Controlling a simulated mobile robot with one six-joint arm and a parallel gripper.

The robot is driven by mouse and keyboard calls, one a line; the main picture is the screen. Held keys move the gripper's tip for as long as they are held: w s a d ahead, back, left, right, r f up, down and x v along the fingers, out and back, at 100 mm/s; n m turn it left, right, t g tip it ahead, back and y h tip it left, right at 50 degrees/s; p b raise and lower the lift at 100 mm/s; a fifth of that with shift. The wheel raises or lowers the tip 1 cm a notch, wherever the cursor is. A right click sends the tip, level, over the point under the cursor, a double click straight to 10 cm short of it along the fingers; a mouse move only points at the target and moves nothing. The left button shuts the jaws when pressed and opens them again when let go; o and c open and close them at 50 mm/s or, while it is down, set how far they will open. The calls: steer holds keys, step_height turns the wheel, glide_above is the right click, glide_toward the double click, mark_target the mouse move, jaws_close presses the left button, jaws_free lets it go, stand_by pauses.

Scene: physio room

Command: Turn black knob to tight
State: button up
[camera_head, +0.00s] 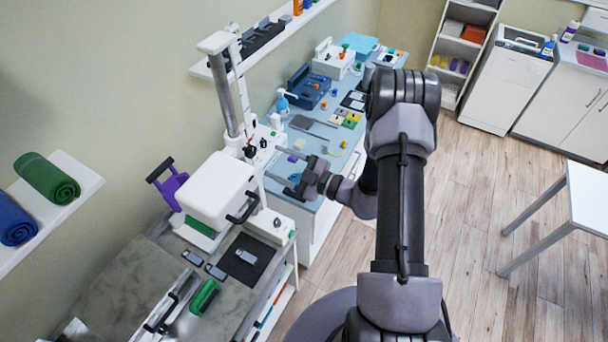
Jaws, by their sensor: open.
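A white device with a tall grey column (228,95) stands against the wall. Small dark knobs sit near the column's foot: a black knob (249,151) and another dark knob (263,143) just right of it, with red near them. I cannot tell which of them is the task's knob, or read any tight marking. My gripper (272,164) is open and empty. Its two fingers point left toward the device, to the right of and slightly below these knobs in the picture, apart from them.
A white box-shaped housing (217,188) with a black handle (242,208) stands left of my gripper. A blue-grey bench (318,150) with several small items runs behind it. A grey table (125,290) is at lower left.

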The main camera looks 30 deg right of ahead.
steer(key=b+v, duration=0.1)
steer(key=v, duration=0.9)
steer(key=shift+b, duration=0.4)
